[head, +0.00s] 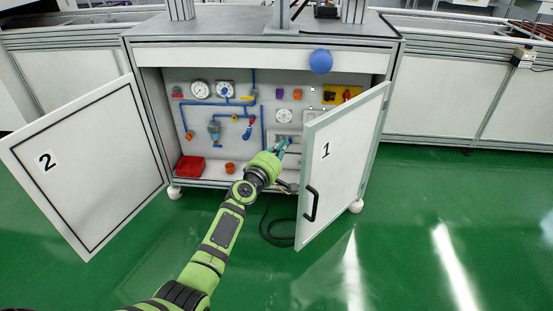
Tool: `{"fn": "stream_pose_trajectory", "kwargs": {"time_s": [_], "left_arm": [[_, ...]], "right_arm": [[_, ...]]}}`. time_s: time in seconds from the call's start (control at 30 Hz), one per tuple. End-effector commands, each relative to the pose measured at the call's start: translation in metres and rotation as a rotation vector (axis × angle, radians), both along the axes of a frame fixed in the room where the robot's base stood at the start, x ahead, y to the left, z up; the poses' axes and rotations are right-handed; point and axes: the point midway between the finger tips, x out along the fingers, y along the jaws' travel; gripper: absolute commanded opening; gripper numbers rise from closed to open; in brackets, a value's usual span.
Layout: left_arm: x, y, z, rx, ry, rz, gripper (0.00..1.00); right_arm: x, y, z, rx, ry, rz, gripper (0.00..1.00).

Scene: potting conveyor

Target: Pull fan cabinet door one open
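Cabinet door one (345,160), a white panel marked "1", stands swung open on the right of the cabinet. Its black handle (311,203) is on the outer face near the free left edge. My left gripper (284,146) is at the cabinet opening, just left of that free edge and above the handle's height. It points into the cabinet and is apart from the handle. Its fingers are small in view, so whether they are open or shut is unclear, and whether they touch the door's inner side is hidden. My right gripper is out of view.
Door two (85,165) stands open on the left. Inside the cabinet (200,140) are gauges, blue pipes, a red bin (190,166) and orange pots. A blue ball (320,61) is at the top edge. A black cable (275,228) lies on the green floor, which is otherwise mostly clear.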

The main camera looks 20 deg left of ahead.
Motion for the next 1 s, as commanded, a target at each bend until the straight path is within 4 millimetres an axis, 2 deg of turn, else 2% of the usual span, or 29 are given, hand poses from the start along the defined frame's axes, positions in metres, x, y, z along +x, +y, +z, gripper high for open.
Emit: {"fn": "stream_pose_trajectory", "kwargs": {"time_s": [0.17,0.6,1.0], "left_arm": [[0.015,-0.002,-0.001,-0.001,-0.001,0.0,0.0],[-0.003,-0.034,0.001,-0.001,0.001,0.0,0.0],[-0.005,-0.038,0.0,0.0,0.0,0.0,0.0]], "right_arm": [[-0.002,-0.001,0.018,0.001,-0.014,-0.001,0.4],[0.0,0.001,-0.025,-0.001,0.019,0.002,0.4],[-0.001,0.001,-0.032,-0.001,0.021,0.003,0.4]]}}
